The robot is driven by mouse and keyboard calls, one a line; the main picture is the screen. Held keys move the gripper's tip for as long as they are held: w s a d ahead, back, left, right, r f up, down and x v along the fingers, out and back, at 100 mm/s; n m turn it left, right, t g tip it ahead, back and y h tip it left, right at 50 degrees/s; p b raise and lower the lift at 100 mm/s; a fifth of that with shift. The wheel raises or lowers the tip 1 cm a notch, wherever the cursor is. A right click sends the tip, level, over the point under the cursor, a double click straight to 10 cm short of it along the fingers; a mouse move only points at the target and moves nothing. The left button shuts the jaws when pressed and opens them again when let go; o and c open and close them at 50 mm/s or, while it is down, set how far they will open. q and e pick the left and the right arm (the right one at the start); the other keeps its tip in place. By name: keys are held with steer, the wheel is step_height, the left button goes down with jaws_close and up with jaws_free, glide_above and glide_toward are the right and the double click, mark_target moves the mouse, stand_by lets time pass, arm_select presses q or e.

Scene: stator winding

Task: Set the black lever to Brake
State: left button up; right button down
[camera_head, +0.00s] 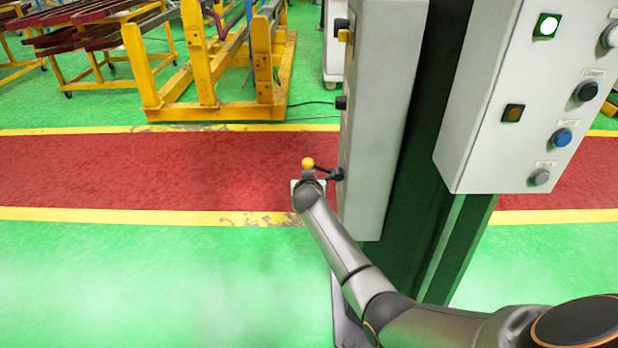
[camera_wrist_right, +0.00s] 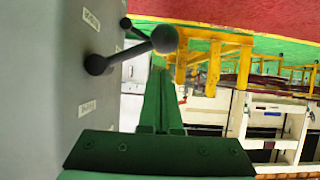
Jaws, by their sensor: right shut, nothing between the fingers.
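In the right wrist view, a black lever (camera_wrist_right: 128,53) with a dark ball end sticks out from a grey panel on the left. A second black lever (camera_wrist_right: 128,24) sits just above it, its end hidden behind the ball. My right gripper (camera_wrist_right: 160,78) is shut and empty, its green fingers just below the ball. In the head view, a black lever (camera_head: 327,173) shows low on the box's left side, near a yellow ball (camera_head: 308,163). My right arm reaches up to it, the fingers mostly hidden. My left gripper is out of view. The label wording is unreadable.
The tall grey box (camera_head: 385,110) is mounted on a dark green column (camera_head: 445,150). A control box (camera_head: 520,90) with buttons hangs on the right. Yellow racks (camera_head: 205,70) stand far behind. The floor left of the column is clear.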

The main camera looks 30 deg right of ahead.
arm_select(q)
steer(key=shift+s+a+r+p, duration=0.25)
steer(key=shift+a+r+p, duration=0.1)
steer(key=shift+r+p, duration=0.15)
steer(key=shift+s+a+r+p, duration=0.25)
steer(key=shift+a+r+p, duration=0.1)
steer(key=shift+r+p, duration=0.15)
arm_select(e)
steer(key=r+v, duration=0.1)
steer(key=v, duration=1)
steer(key=shift+d, duration=0.25)
steer(key=shift+w+f, duration=0.1)
